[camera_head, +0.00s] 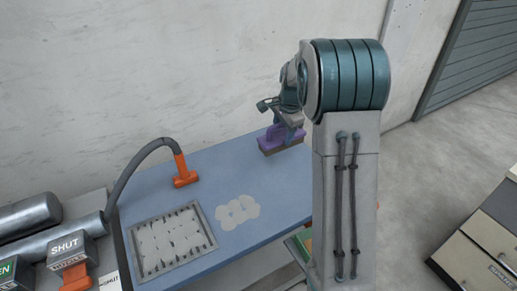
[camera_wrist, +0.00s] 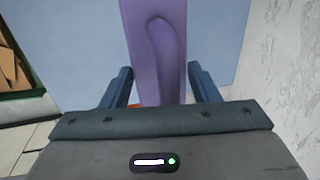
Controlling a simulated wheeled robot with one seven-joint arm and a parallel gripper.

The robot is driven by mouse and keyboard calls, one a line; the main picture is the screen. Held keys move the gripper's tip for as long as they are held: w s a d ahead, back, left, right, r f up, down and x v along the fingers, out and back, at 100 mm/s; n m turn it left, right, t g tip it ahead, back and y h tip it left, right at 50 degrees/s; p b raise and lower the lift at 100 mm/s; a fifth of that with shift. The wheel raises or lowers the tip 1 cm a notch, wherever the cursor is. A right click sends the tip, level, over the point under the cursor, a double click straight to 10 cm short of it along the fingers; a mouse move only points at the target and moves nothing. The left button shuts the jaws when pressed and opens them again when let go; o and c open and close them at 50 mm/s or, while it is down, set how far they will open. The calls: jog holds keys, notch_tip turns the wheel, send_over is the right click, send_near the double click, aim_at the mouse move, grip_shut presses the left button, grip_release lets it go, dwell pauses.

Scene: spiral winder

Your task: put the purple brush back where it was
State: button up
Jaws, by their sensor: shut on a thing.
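The purple brush (camera_head: 268,142) is at the far right end of the blue table (camera_head: 215,160), near the wall. It has a purple back and a brown underside. My gripper (camera_head: 290,128) is at the brush from above and shut on its handle. In the wrist view the purple handle (camera_wrist: 158,45) runs between the two fingers of my gripper (camera_wrist: 161,85). I cannot tell whether the brush's underside touches the table or is just above it. My arm hides part of the table's right side.
An orange nozzle (camera_head: 183,178) on a dark hose stands on the table. A grey-framed tray (camera_head: 188,268) and pale round patches (camera_head: 238,209) lie nearer. A lever box marked SHUT (camera_head: 66,248) is at left. The wall (camera_head: 130,80) rises close behind the table.

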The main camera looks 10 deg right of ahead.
jog(key=shift+w+a+f+p, duration=0.45)
jog(key=shift+w+a+f, duration=0.3)
jog(key=shift+a+f, duration=0.55)
jog(key=shift+w+a+f+p, duration=0.4)
jog(key=shift+w+a+f, duration=0.45)
jog(key=shift+f, duration=0.8)
jog(key=shift+w+a+f+p, duration=0.45)
jog(key=shift+w+a+f, duration=0.25)
jog(key=shift+a+f, duration=0.6)
jog(key=shift+d+f, duration=0.2)
jog(key=shift+f, duration=0.15)
jog(key=o, duration=1)
jog(key=shift+c, duration=0.2)
jog(key=shift+r, duration=0.2)
